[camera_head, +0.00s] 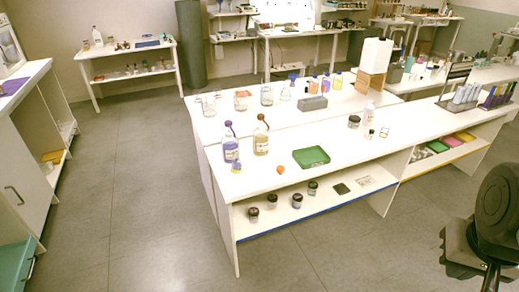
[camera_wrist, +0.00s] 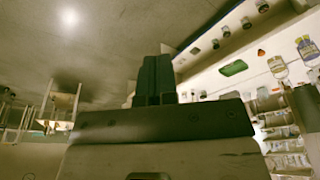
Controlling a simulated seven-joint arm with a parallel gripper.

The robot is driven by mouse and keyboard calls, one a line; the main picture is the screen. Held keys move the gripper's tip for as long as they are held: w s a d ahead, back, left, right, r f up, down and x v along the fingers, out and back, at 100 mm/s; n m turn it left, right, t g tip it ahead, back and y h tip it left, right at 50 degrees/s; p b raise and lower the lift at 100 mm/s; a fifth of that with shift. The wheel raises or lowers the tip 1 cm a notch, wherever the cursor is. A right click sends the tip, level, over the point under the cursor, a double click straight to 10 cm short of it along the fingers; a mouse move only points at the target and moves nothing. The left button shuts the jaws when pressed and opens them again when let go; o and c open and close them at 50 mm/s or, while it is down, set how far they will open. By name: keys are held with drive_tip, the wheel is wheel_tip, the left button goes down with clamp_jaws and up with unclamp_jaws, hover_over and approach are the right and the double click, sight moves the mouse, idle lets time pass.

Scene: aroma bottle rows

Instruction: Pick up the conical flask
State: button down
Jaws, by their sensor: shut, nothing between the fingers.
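A small clear glass vessel (camera_head: 285,93) stands in the back row of the central white bench in the head view. It may be the conical flask, but it is too small to tell its shape for sure. Clear glass beakers (camera_head: 267,96) stand to its left. My gripper (camera_wrist: 157,62) shows in the wrist view, its two dark fingers together, with nothing between them. It is apart from the bench, which appears tilted at the right of that view.
On the bench stand a blue-labelled bottle (camera_head: 231,147), an amber-toned bottle (camera_head: 261,139), a green tray (camera_head: 311,157) and a grey block (camera_head: 312,103). A black rounded object (camera_head: 497,205) fills the lower right. Open floor (camera_head: 140,200) lies left of the bench.

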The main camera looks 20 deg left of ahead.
idle(0.3)
drive_tip(key=c, duration=1.1)
unclamp_jaws()
